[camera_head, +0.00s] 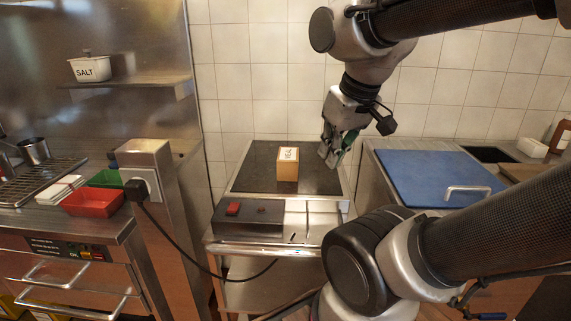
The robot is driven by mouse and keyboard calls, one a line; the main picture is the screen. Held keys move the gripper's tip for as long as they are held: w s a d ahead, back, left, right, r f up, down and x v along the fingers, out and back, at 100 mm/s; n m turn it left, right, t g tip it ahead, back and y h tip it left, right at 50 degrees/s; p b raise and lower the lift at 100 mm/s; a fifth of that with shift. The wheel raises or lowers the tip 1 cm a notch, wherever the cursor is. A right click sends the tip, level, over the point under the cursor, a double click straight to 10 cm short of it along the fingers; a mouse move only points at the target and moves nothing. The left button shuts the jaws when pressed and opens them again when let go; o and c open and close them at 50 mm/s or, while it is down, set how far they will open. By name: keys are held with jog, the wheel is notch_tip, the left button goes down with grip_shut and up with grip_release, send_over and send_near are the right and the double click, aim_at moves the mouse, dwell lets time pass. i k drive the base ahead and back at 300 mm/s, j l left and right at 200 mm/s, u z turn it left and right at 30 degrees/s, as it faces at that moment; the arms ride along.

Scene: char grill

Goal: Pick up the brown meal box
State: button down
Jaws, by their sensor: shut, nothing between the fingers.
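The brown meal box (287,171) stands upright on the dark flat top of a metal appliance, near the middle of the camera_head view. It is small, with a white label on its upper front. My gripper (327,160) hangs just to the right of the box, pointing down, with its fingers close to the dark surface. It is shut and empty. A gap shows between my gripper and the box, so they are apart.
The appliance's dark plate (246,174) is otherwise clear. A blue board (430,177) with a metal handle lies to the right. A red tray (92,202) and a metal post (147,190) with a black cable are to the left. A white salt pot (91,68) sits on a shelf.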

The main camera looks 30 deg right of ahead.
aim_at(288, 158)
jog(key=k+l+z, duration=0.1)
jog(key=k+z, duration=0.15)
jog(key=k, duration=0.4)
jog(key=i+j+z, duration=0.1)
jog(key=j+z, duration=0.6)
jog(key=z, duration=0.25)
jog(key=i+j, duration=0.1)
jog(key=j, duration=0.35)
jog(key=i+j, duration=0.1)
jog(key=j, duration=0.8)
jog(key=i+j, duration=0.15)
jog(key=j, duration=0.3)
jog(key=i+j, duration=0.1)
jog(key=j, duration=0.35)
